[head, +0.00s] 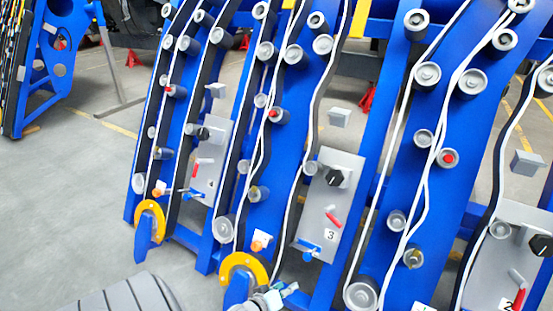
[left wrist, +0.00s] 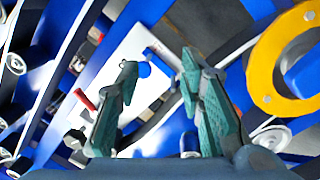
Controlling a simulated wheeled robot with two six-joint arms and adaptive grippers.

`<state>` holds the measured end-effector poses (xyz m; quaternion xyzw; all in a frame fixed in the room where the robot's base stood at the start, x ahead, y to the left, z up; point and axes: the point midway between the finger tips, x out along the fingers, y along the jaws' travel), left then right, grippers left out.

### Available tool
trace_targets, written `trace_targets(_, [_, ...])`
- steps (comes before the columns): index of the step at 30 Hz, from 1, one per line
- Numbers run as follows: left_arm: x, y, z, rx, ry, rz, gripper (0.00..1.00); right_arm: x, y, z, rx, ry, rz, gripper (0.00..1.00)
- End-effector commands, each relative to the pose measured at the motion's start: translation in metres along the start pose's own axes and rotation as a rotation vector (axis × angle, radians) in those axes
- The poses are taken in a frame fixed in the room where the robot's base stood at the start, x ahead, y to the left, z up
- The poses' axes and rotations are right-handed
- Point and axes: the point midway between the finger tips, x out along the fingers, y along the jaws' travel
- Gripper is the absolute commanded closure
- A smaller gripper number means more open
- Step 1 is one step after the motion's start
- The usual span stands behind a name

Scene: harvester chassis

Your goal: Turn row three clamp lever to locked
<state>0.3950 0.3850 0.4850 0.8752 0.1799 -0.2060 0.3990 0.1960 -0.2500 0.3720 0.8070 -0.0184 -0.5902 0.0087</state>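The row three panel (head: 336,170) is a grey plate marked 3 in the head view. It carries a black knob (head: 335,178), a red-handled lever (head: 333,218) and a blue lever (head: 308,247) near its lower edge. I cannot tell which lever is the clamp. My left gripper (head: 280,293) is at the bottom of the head view, below and left of the blue lever. In the left wrist view its two teal fingers (left wrist: 160,68) stand apart with nothing gripped. Beyond them show a pale panel (left wrist: 122,55), a blue part (left wrist: 142,69) and a red handle (left wrist: 84,99).
A yellow ring (head: 245,262) on a blue frame is close to my left gripper; it is large in the left wrist view (left wrist: 262,70). Blue rails with grey rollers and white strands flank the panel. Similar panels (head: 210,165) stand left and right (head: 500,255). Open floor (head: 60,200) lies left.

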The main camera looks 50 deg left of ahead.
Motion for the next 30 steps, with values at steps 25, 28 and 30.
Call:
trace_targets(25, [-0.105,-0.127,0.153,0.568,-0.452,-0.312,0.65,0.002,0.015,0.070,-0.028,-0.105,0.027,0.75])
trace_targets(28, [-0.169,-0.174,0.217,0.808,-0.706,-0.353,0.65,0.009,0.022,0.116,-0.050,-0.160,0.038,0.91])
trace_targets(30, [-0.203,-0.192,0.244,0.916,-0.832,-0.350,0.65,0.010,0.025,0.137,-0.059,-0.185,0.041,1.00])
